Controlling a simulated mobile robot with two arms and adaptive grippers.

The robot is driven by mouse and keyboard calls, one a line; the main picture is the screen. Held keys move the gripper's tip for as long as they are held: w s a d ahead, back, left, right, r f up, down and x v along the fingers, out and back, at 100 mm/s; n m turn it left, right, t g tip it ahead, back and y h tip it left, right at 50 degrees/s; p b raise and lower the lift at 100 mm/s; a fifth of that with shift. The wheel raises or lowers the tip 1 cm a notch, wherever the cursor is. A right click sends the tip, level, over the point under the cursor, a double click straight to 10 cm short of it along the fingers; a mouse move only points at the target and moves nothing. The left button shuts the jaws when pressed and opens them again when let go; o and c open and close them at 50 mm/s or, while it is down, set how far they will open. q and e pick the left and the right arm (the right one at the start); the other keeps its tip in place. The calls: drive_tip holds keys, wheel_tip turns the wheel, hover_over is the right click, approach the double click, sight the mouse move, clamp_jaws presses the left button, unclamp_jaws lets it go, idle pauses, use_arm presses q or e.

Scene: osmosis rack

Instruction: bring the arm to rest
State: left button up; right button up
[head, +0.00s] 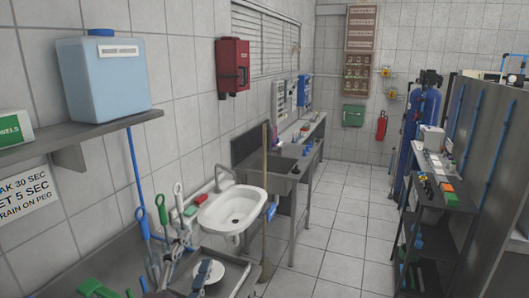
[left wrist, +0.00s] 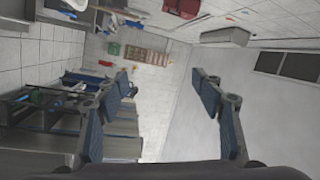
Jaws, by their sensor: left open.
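My left gripper (left wrist: 164,88) is open in the left wrist view. Its two dark fingers with blue pads stand wide apart, and nothing is between them. The wrist view is turned on its side, with tiled wall and ceiling beyond the fingers. In the head view a small blue-and-grey part of the left gripper (head: 203,271) seems to show low down, by the steel counter and in front of a white round thing. Its fingertips are hard to make out there. My right gripper is in neither view.
A steel counter (head: 78,272) with green- and blue-handled tools is at the lower left. Above it, a shelf (head: 88,142) bears a blue container (head: 103,75). A white sink (head: 232,211) and a broom (head: 265,205) stand beyond. A black rack (head: 440,215) is at right. The floor between is clear.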

use_arm(q)
drive_tip(key=s+a+f+n+g+y, duration=0.1)
drive_tip(key=s+a+f+n+g, duration=0.2)
drive_tip(key=f, duration=0.4)
drive_tip(key=s+a+f+n+g+y, duration=0.1)
drive_tip(key=s+f+n+g+y, duration=0.15)
drive_tip(key=s+f+n, duration=0.35)
drive_tip(key=s+a+f+n+g+y, duration=0.1)
drive_tip(key=s+a+f+g, duration=0.2)
drive_tip(key=f, duration=0.5)
drive_tip(key=s+d+f+n+g+h, duration=0.15)
drive_tip(key=s+f+g, duration=0.3)
drive_tip(key=s, duration=0.45)
drive_tip(key=s+f+n+g, duration=0.3)
drive_tip(key=s+f, duration=0.2)
drive_tip(key=s, duration=0.5)
wheel_tip(320, 180, down, 33)
drive_tip(key=g+b, duration=0.1)
drive_tip(key=b, duration=0.7)
drive_tip(key=s+a+f+b, duration=0.1)
drive_tip(key=s+f+b, duration=0.2)
drive_tip(key=s+f, duration=0.6)
drive_tip(key=s+a+f+g+b, duration=0.1)
drive_tip(key=s+f+b, duration=0.2)
drive_tip(key=s+f, duration=0.5)
wheel_tip(320, 180, down, 6)
drive_tip(key=shift+s+a+f+m+g, duration=0.1)
drive_tip(key=shift+s+a+m+g, duration=0.25)
drive_tip(key=shift+s+m, duration=0.1)
